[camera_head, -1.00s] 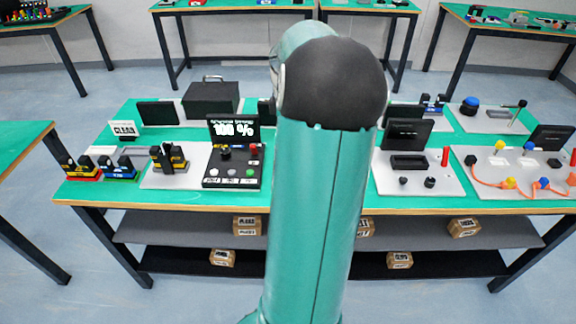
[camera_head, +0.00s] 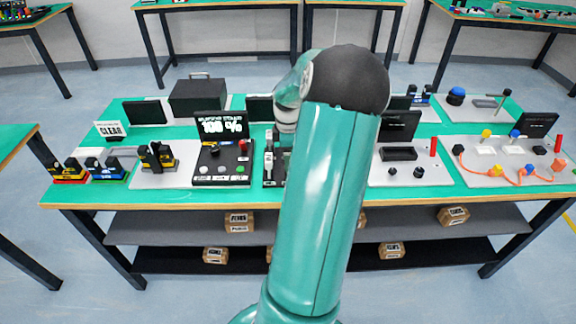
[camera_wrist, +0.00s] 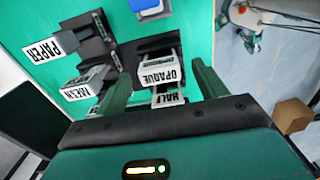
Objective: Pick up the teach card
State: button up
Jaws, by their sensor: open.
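No card with the word "teach" can be read in either view. In the wrist view, several white lettered cards stand in dark holders: a PAPER card (camera_wrist: 43,50), a MESH card (camera_wrist: 76,93), an OPAQUE card (camera_wrist: 160,77) and a HALF card (camera_wrist: 170,99). My gripper (camera_wrist: 158,80) is open, its two green fingers on either side of the OPAQUE and HALF cards. Nothing is seen gripped, and I cannot tell whether the fingers touch them. In the head view, my arm hides much of the area around the gripper. A CLEAR card (camera_head: 112,131) stands at the left.
The green table (camera_head: 75,197) holds a black panel with buttons (camera_head: 221,163), a dark case (camera_head: 197,96) and a grey board with an orange cable (camera_head: 500,172). Cardboard boxes (camera_head: 239,221) lie on the shelf below. In the wrist view, a brown box (camera_wrist: 291,116) is at the right.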

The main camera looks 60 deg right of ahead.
notch_tip(320, 180, down, 3)
jog(key=shift+r, duration=0.15)
jog(key=shift+c, duration=0.2)
jog(key=c, duration=1)
jog(key=shift+r, duration=0.2)
